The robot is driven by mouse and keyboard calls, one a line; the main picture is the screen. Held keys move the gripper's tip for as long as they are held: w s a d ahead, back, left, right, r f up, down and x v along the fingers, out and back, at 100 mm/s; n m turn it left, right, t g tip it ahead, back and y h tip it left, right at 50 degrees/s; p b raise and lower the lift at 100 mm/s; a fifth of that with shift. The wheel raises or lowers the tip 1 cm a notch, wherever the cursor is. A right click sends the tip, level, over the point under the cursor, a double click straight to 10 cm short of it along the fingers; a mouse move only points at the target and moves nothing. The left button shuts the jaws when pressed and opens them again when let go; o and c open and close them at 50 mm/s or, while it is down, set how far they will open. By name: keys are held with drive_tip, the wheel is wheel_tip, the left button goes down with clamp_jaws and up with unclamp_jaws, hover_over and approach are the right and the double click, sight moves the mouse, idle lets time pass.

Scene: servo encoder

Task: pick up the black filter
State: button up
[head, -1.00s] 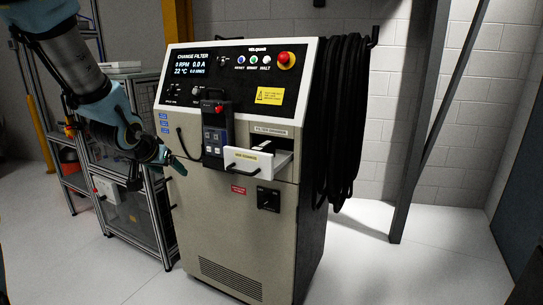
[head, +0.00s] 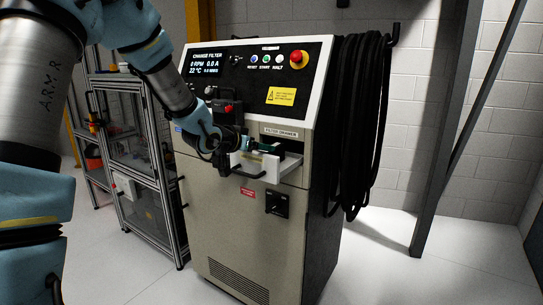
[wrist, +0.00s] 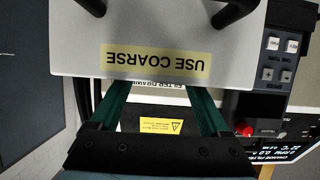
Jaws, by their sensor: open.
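The filter drawer (head: 288,170) stands pulled out of the beige machine. In the wrist view its pale front panel (wrist: 155,25) fills the top, with an upside-down "USE COARSE" label. My gripper (head: 270,149) is at the drawer, just above its front panel in the head view. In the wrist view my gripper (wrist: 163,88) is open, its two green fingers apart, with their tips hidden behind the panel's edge. I cannot make out the black filter; the drawer's inside is hidden by my gripper and the panel.
A handheld control box (head: 229,112) hangs close to my gripper on the machine's front. The control panel (head: 255,75) slopes above the drawer. Black hoses (head: 357,120) hang at the machine's right side. A metal-framed cabinet (head: 130,150) stands to the left.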

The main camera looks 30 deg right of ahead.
sight(279, 152)
drive_tip(key=p+x, duration=0.1)
drive_tip(key=x, duration=0.1)
drive_tip(key=p+x, duration=0.1)
drive_tip(key=x, duration=0.1)
drive_tip(key=shift+s+d+r, duration=0.1)
drive_tip(key=shift+s+d, duration=0.15)
drive_tip(key=shift+d, duration=0.1)
drive_tip(key=shift+w+d, duration=0.25)
drive_tip(key=shift+d, duration=0.05)
clamp_jaws()
